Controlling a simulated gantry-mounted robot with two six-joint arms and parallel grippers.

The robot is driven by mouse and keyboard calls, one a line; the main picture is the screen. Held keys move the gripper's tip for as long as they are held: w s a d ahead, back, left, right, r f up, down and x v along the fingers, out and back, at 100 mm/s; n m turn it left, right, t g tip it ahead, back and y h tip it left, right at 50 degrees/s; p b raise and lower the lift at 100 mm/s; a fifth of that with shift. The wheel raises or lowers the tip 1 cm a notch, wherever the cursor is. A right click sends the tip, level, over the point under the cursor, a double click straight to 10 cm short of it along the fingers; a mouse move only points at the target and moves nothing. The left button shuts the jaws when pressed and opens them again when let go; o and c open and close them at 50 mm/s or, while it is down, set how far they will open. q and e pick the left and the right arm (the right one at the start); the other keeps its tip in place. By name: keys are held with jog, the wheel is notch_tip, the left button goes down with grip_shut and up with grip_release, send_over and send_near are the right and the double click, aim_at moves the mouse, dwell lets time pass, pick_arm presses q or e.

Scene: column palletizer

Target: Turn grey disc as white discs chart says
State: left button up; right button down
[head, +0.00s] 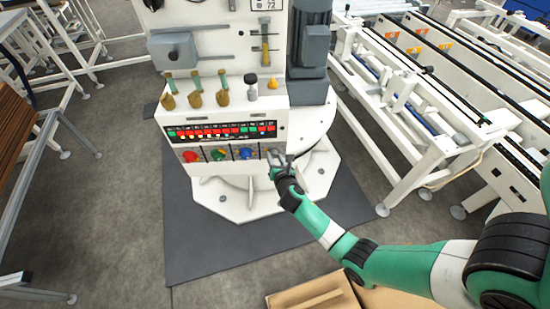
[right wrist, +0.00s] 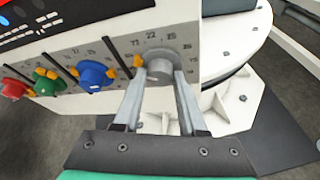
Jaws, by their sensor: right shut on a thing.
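The grey disc (right wrist: 159,67) is a knob on the cabinet's front face, at the right end of a row of coloured knobs, with printed numbers around it. My right gripper (right wrist: 161,80) is shut on the grey disc, one finger on each side. In the head view my right gripper (head: 279,159) reaches the right end of that row and mostly hides the disc. A dark chart panel (head: 222,131) with red and green cells and small pale discs sits above the knobs; its marks are too small to read. My left gripper is not in view.
Red (right wrist: 13,89), green (right wrist: 46,82) and blue (right wrist: 92,76) knobs sit left of the grey disc, split by dark bars. Several yellowish-handled levers (head: 195,99) stand on the ledge above. White conveyor frames (head: 420,100) stand at right; a cardboard box (head: 315,294) is at the bottom.

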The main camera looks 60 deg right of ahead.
jog(key=shift+s+f+m+t+b, duration=0.15)
jog(key=shift+m+t+b, duration=0.15)
jog(key=shift+m+t, duration=0.55)
jog(key=shift+m+t+y+b, duration=0.4)
jog(key=shift+m+b, duration=0.35)
jog(key=shift+m, duration=0.5)
jog(key=shift+t, duration=0.25)
jog(key=shift+c, duration=2.3)
grip_release()
